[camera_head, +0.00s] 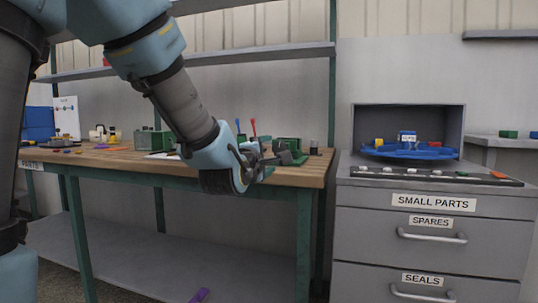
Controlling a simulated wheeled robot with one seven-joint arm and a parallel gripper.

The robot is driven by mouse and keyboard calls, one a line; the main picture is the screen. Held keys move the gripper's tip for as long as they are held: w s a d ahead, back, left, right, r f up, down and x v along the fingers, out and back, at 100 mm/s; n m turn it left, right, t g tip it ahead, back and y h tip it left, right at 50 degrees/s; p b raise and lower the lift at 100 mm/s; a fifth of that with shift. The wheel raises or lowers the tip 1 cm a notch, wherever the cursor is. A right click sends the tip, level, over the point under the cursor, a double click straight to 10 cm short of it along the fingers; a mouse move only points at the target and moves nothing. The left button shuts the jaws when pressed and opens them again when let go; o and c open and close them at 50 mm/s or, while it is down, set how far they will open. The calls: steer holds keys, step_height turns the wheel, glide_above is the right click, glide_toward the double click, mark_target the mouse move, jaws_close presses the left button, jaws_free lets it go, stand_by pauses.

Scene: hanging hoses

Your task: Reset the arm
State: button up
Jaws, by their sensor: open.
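My arm comes in from the upper left and reaches down across the workbench. My gripper (285,156) is at its end, over the right end of the wooden bench top (100,157). Its jaws are small in this view and look open, with nothing seen between them. A green block-like object (288,145) stands close behind the jaws; I cannot tell whether they touch it. My wrist hides part of the bench's front edge.
A grey cabinet (432,236) with labelled drawers stands to the right, with a blue round tray (410,152) in a recess above. Screwdrivers with red (253,127) and blue handles stand behind my wrist. A shelf (262,54) runs above the bench. A purple item (199,296) lies low down.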

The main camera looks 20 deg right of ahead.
steer(key=w+a+f+m+g+y, duration=0.2)
steer(key=a+f+m+y, duration=0.15)
steer(key=a+f, duration=0.5)
steer(key=w+a+f+m+g+y, duration=0.15)
steer(key=a+f+y, duration=0.25)
steer(key=a+f, duration=0.4)
steer(key=s+a+f+m+g+y, duration=0.2)
steer(key=s+a+f+m+g, duration=0.2)
steer(key=s+a, duration=0.45)
steer(key=s+a+f+m+g+y, duration=0.35)
steer(key=s+a+f, duration=0.2)
steer(key=a, duration=0.65)
step_height(320, 180, up, 32)
steer(key=h+p, duration=0.1)
steer(key=p, duration=3)
steer(key=shift+w+d+g, duration=0.3)
steer(key=shift+d, duration=0.05)
